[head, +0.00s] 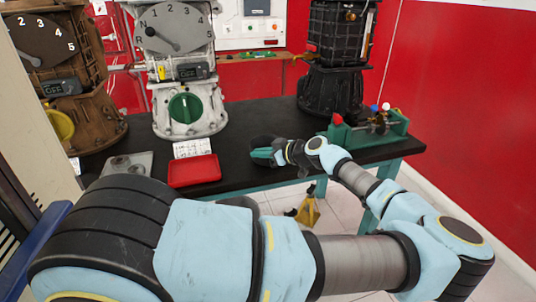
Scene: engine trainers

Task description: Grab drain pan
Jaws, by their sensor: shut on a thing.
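My gripper (264,155) is at the table's front edge, right of the red tray. It is shut on a dark, rounded thing (262,141), which shows just behind the fingers. The thing is small and nearly the same black as the tabletop; it may be the drain pan, but its shape is hard to make out. My fingers and wrist hide part of it. A shallow red tray (194,171) lies flat at the front edge, apart from my gripper.
The black-topped table (245,178) carries a brown engine trainer (82,115), a grey one with a green knob (187,85) and a black one (332,90). A green fixture (365,132) stands right of my gripper. A grey plate (127,166) lies left. A yellow object (307,211) is below.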

